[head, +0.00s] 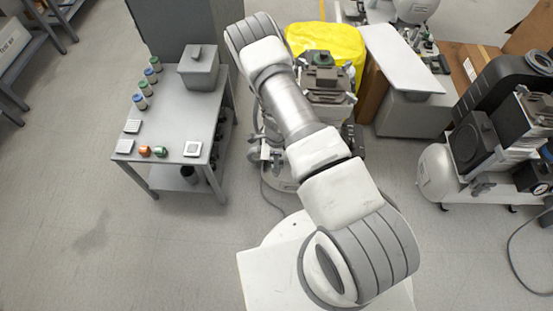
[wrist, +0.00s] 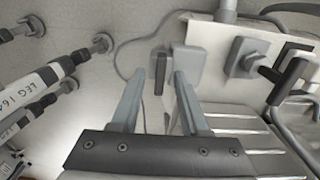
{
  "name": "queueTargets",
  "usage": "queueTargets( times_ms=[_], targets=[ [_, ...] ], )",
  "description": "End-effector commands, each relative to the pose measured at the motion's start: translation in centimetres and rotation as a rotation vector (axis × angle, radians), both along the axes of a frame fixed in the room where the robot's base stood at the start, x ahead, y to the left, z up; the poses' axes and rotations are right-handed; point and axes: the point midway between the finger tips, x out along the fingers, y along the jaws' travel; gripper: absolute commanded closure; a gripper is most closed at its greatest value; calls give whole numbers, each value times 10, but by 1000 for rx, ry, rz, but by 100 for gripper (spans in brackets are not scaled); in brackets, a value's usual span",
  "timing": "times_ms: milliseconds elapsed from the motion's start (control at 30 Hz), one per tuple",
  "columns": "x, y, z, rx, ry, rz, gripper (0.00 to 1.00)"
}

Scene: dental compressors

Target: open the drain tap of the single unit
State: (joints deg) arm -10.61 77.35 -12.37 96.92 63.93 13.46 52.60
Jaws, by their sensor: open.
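In the wrist view my gripper (wrist: 158,76) is open, its two grey fingers apart with nothing held between them. A dark upright bar beside a light grey block (wrist: 188,66) shows just beyond and between the fingertips; it may be the drain tap, but I cannot tell for sure, nor whether the fingers touch it. In the head view a compressor (head: 325,78) stands beyond my arm, partly hidden by it, with a yellow cover behind. I cannot tell if it is the single unit. My gripper is hidden in the head view.
Grey blocks with dark handles (wrist: 296,76) lie right of the fingers in the wrist view. Legs with round feet (wrist: 58,68) stand at left. In the head view, a grey table (head: 178,115) is at left, another compressor (head: 438,170) at right. Floor at lower left is clear.

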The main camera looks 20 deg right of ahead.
Motion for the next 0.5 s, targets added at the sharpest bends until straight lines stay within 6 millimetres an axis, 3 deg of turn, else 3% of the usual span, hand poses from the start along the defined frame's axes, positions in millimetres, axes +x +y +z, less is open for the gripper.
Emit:
queueTargets(
  times_ms=[267,500],
  targets=[
    [0,0,-2,0,0,1,55],
    [0,0,-2,0,0,1,95]
  ],
)
